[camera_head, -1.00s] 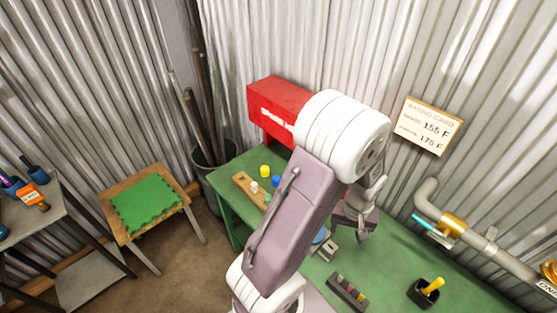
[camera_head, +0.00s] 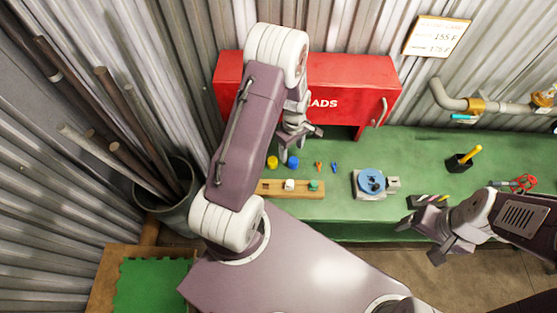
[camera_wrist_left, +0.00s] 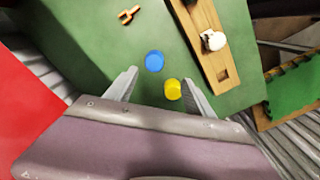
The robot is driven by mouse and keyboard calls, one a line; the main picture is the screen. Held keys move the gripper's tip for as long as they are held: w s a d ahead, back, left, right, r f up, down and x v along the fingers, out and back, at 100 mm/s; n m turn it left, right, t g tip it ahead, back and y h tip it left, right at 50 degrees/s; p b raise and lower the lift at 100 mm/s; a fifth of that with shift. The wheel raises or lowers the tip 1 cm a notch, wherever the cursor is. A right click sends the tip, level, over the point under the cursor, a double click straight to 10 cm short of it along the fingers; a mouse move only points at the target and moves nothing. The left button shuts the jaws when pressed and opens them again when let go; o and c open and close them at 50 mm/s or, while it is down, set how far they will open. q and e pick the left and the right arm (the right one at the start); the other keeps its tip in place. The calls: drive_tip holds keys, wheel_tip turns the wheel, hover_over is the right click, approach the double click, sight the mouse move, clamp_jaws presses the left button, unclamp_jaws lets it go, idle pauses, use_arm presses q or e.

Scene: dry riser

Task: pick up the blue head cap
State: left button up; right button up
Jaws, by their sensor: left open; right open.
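The blue head cap (camera_head: 293,161) stands on the green table (camera_head: 430,150), just right of a yellow cap (camera_head: 272,162). In the left wrist view the blue cap (camera_wrist_left: 154,61) lies a little beyond the fingertips, and the yellow cap (camera_wrist_left: 172,89) is near the right finger. My left gripper (camera_head: 306,136) is open and empty above the table, close behind the blue cap in the head view. It also shows in the left wrist view (camera_wrist_left: 162,78). My right gripper (camera_head: 425,236) is open near the table's front edge at the right.
A wooden rack (camera_head: 262,189) with white and green caps lies in front of the blue cap. Small orange (camera_head: 318,166) and blue pieces lie to its right. A red cabinet (camera_head: 350,90) stands behind. A round blue fixture (camera_head: 370,181) is further right.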

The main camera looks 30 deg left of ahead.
sight(294, 160)
use_arm(q)
drive_tip(key=shift+w+d, duration=0.1)
drive_tip(key=shift+d, duration=0.05)
drive_tip(key=f, duration=0.2)
drive_tip(key=d+f, duration=0.1)
drive_tip(key=shift+w+d+f+p, duration=0.1)
drive_tip(key=shift+w+p, duration=0.25)
drive_tip(key=shift+p, duration=0.05)
drive_tip(key=shift+f, duration=0.3)
drive_tip(key=shift+s+a+f, duration=0.1)
drive_tip(key=shift+a, duration=0.25)
drive_tip(key=shift+a+f, duration=0.1)
drive_tip(key=shift+f, duration=0.25)
drive_tip(key=f, duration=0.1)
drive_tip(key=f+p, duration=0.1)
drive_tip(key=f, duration=0.2)
drive_tip(key=shift+w+f, duration=0.2)
drive_tip(key=shift+w, duration=0.15)
use_arm(e)
drive_tip(key=shift+w+d+r, duration=0.2)
drive_tip(key=shift+d+r, duration=0.05)
drive_tip(key=shift+r, duration=0.2)
drive_tip(key=shift+w+d+r, duration=0.2)
drive_tip(key=shift+d+r, duration=0.05)
drive_tip(key=shift+r, duration=0.2)
